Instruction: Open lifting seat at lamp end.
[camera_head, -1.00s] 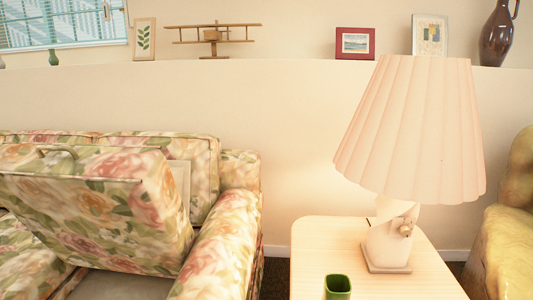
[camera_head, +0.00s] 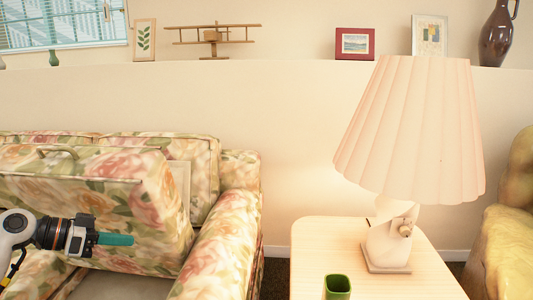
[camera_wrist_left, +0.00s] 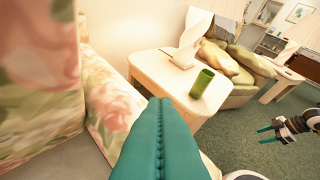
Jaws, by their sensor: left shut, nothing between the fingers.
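The floral lifting seat (camera_head: 115,195) at the lamp end of the sofa stands tilted up in the head view, with a loop handle (camera_head: 57,150) on its top edge. A grey surface (camera_head: 115,287) shows below it. My left gripper (camera_head: 128,240), with teal fingers, is shut and empty in front of the raised seat. Its fingers (camera_wrist_left: 160,140) fill the lower middle of the left wrist view, beside the floral panel at left. I cannot tell whether it touches the seat. My right gripper (camera_wrist_left: 270,132) shows at the right of the wrist view, open and empty.
The sofa's floral armrest (camera_head: 220,250) stands right of the seat. Beyond it is a side table (camera_head: 315,245) with a pleated lamp (camera_head: 410,130) and a green cup (camera_head: 338,287). A yellowish armchair (camera_head: 510,225) is at far right. Green carpet (camera_wrist_left: 235,130) lies open beyond the table.

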